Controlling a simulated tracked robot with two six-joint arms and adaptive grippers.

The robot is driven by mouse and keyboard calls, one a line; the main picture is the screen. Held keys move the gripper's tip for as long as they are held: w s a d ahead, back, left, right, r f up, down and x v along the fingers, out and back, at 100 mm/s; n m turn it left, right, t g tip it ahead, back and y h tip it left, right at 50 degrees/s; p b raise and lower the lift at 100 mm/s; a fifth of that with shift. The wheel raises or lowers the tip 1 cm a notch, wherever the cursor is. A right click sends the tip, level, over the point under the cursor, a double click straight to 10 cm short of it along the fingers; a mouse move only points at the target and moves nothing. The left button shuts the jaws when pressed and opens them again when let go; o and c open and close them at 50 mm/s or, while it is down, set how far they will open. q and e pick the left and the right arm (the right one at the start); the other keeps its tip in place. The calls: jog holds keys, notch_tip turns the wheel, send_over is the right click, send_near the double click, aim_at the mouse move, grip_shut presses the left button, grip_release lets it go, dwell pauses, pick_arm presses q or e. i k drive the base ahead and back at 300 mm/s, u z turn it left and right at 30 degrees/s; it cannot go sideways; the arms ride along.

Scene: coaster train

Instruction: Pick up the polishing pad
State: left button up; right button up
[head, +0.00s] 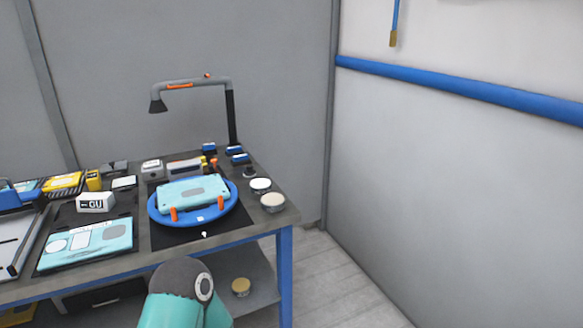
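Two round, pale-topped discs sit at the right end of the workbench (262,224): a smaller white-topped disc (260,185) and a larger cream-topped disc (272,202) nearer the front corner. A similar round tan-topped disc (241,286) lies on the lower shelf under the bench. Any of these could be the polishing pad; I cannot tell which. A teal and dark grey link of my own arm rises at the bottom centre, in front of the bench. Neither of my grippers shows.
A blue round turntable (155,213) holds a light-blue device (192,191) with orange clamps. A teal panel (88,244) lies left of it. A grey lamp arm (190,83) overhangs the back. Small blue boxes stand at the back right. Floor right of the bench is clear.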

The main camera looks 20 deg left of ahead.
aim_at(249, 173)
jog(key=i, duration=1.1)
jog(key=u, duration=0.6)
